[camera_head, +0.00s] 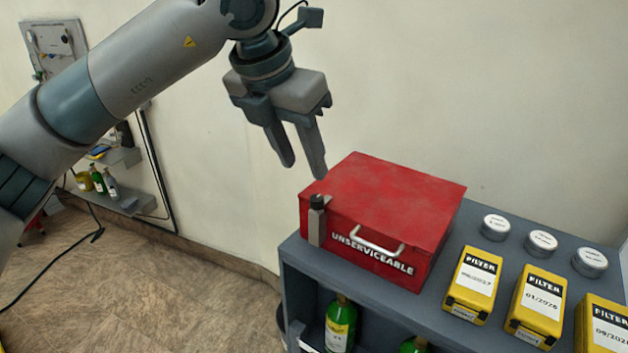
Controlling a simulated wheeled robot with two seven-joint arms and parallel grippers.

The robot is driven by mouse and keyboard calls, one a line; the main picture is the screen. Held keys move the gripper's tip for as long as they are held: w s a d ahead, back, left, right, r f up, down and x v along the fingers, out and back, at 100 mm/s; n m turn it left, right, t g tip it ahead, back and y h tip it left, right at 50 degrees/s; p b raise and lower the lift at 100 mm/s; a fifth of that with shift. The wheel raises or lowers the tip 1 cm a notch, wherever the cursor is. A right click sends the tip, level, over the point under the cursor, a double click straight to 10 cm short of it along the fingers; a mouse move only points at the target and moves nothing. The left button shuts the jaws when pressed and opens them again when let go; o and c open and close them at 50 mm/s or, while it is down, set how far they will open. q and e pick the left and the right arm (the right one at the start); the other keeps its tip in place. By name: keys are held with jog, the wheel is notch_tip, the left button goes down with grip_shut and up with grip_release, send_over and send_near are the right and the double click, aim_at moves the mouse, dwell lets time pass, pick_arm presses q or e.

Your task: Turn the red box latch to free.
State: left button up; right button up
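The red box (392,200), marked "UNSERVICEABLE", sits with its lid down on the left end of a grey shelf unit. The latch (317,222) is at the front left corner of the box: a grey upright piece with a black knob on top. A silver handle (377,244) is on the box front. My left gripper (306,171) hangs above and a little left of the latch, fingers pointing down. Its fingers are slightly apart with nothing between them, and it appears clear of the box. My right gripper is not in view.
Yellow filter boxes (473,285) and several round tins (541,243) stand on the shelf top (443,310) right of the red box. Green bottles (340,325) stand on the shelf below. The wall is close behind; the floor at left is open.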

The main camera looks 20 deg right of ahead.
aim_at(316, 198)
pick_arm(q)
jog(key=p+x, duration=0.3)
jog(key=x, duration=0.5)
jog(key=shift+d+r+p, duration=0.1)
jog(key=shift+p, duration=0.25)
jog(key=shift+w+d+f, duration=0.1)
jog(key=shift+d+f, duration=0.05)
jog(key=shift+f, duration=0.4)
jog(key=shift+c, duration=0.7)
grip_shut()
